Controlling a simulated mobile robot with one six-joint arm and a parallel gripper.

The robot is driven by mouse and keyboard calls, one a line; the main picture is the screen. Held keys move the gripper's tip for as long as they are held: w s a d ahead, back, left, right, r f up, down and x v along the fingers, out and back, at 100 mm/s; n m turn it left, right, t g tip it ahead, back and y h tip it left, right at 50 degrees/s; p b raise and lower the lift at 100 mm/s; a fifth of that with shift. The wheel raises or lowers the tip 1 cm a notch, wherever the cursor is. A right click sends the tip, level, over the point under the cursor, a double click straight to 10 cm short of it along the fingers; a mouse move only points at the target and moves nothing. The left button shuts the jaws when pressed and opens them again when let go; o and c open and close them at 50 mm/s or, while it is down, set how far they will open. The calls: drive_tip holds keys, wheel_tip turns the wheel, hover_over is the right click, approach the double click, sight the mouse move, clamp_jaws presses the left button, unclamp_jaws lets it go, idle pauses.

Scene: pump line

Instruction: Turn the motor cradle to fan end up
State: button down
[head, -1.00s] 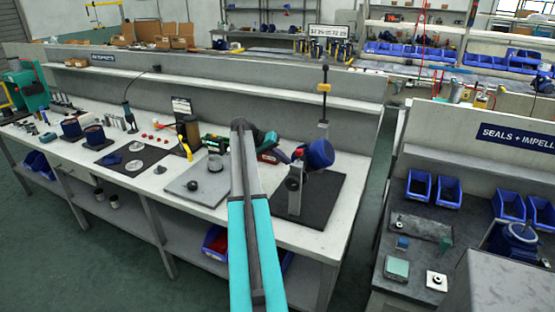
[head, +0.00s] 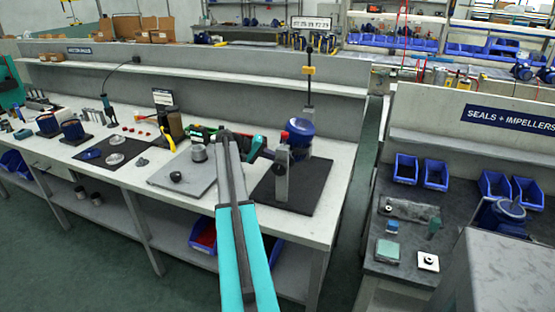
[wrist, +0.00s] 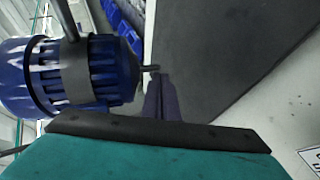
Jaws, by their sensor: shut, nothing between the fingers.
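The motor cradle (head: 282,180) stands on a black mat at the right end of the bench, with a red knob (head: 284,136) on top of its post. It holds a blue motor (head: 300,128), which looks roughly upright in the head view, its broad blue end up. In the wrist view the ribbed motor (wrist: 85,75) fills the left, its thin shaft (wrist: 150,68) pointing right, towards the mat side. My gripper (head: 269,155) is beside the cradle's left side. Its shut, empty fingers (wrist: 160,85) are close to the shaft end; I cannot tell whether they touch.
The black mat (head: 315,195) has bare room in front of the motor. A tall stand (head: 308,85) rises behind it. A grey plate (head: 180,185) with small parts lies left of my arm. A seals bench (head: 370,250) is at the right, beyond a floor gap.

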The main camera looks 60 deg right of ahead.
drive_tip(key=shift+s+a+f+b, duration=0.1)
drive_tip(key=shift+s+f+b, duration=0.65)
drive_tip(key=shift+s, duration=0.25)
drive_tip(key=shift+w+d, duration=0.25)
drive_tip(key=shift+w, duration=0.5)
drive_tip(key=w, duration=0.3)
drive_tip(key=shift+w+d+f, duration=0.1)
drive_tip(key=shift+w, duration=0.1)
drive_tip(key=w+a, duration=0.1)
drive_tip(key=w, duration=0.1)
drive_tip(key=w+a, duration=0.2)
drive_tip(key=w, duration=0.1)
drive_tip(key=w+a, duration=0.1)
drive_tip(key=w, duration=0.1)
drive_tip(key=shift+w+a, duration=0.25)
drive_tip(key=shift+a, duration=0.1)
